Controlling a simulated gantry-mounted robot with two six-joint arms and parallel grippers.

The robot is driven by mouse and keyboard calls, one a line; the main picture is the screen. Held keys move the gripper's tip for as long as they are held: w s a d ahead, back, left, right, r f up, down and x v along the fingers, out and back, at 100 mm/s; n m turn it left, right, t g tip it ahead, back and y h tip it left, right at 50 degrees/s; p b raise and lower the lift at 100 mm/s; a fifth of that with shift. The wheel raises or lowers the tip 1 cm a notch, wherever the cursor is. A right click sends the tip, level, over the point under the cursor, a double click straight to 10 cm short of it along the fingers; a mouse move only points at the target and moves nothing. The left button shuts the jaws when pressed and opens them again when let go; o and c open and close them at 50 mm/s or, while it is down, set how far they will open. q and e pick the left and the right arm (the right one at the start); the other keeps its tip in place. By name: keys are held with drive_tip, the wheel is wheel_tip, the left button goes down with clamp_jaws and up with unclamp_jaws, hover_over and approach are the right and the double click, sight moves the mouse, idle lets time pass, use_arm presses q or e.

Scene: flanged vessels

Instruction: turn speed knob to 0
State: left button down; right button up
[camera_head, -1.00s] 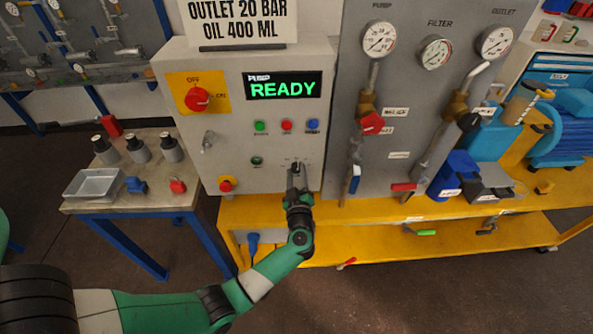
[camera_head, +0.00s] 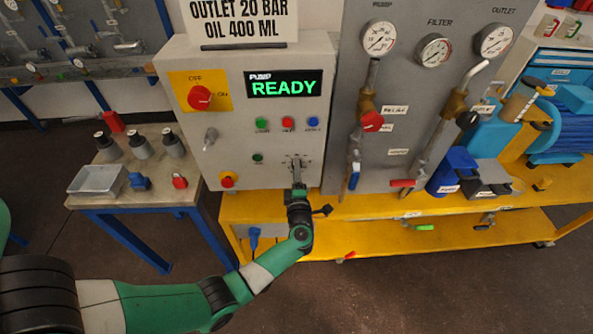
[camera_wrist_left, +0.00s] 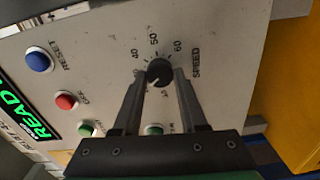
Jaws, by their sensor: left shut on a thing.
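The speed knob (camera_wrist_left: 159,72) is small, round and black, on the grey pump panel, with a scale around it. The left wrist view shows the numbers 40, 50 and 60 and the word SPEED. A light mark shows on the knob's lower-left side in that view; its exact reading is unclear. My left gripper (camera_wrist_left: 160,78) is shut on the knob, one finger on each side. In the head view my left gripper (camera_head: 297,164) reaches up to the lower right of the panel and hides most of the knob. My right gripper is not in view.
The panel (camera_head: 222,145) has a lit READY display (camera_head: 284,84), a red rotary switch (camera_head: 199,97), several push buttons and a red stop button (camera_head: 227,180). A valve board (camera_head: 412,80) stands just right. The yellow bench (camera_head: 400,208) lies below.

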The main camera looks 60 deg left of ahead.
use_arm(q)
drive_tip(key=n+b, duration=0.7)
drive_tip(key=n, duration=1.2)
drive_tip(key=shift+w+f+n+b, duration=0.1)
drive_tip(key=shift+n+b, duration=0.2)
drive_tip(key=shift+n, duration=0.1)
drive_tip(key=shift+c, duration=2.2)
unclamp_jaws()
drive_tip(key=shift+d, duration=0.1)
drive_tip(key=shift+d, duration=0.1)
